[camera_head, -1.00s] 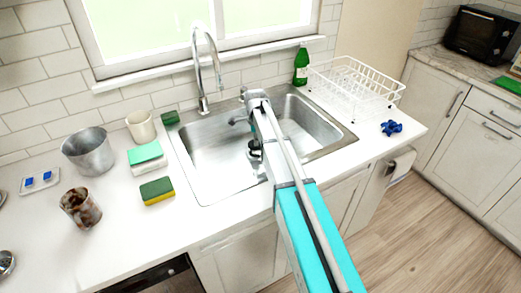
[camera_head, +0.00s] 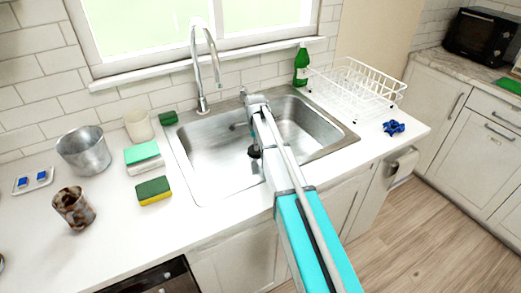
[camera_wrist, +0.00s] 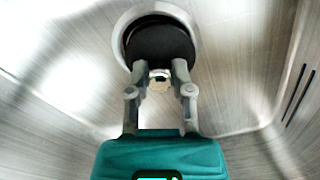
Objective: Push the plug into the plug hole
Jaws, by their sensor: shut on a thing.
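The black round plug (camera_wrist: 160,44) sits at the drain in the wrist view, inside or over the pale metal ring of the plug hole (camera_wrist: 124,22). The ring shows mostly above and left of the plug, so the plug looks slightly off centre. I cannot tell how deep it sits. In the head view, the dark plug (camera_head: 254,152) shows at the sink floor beside my arm. My arm hides most of the gripper and the plug hole there.
The steel sink (camera_head: 205,163) surrounds my gripper, with walls on all sides. The tap (camera_head: 203,70) rises behind it. A green bottle (camera_head: 301,66) and white dish rack (camera_head: 355,85) stand right; sponges (camera_head: 153,190) and cups lie left.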

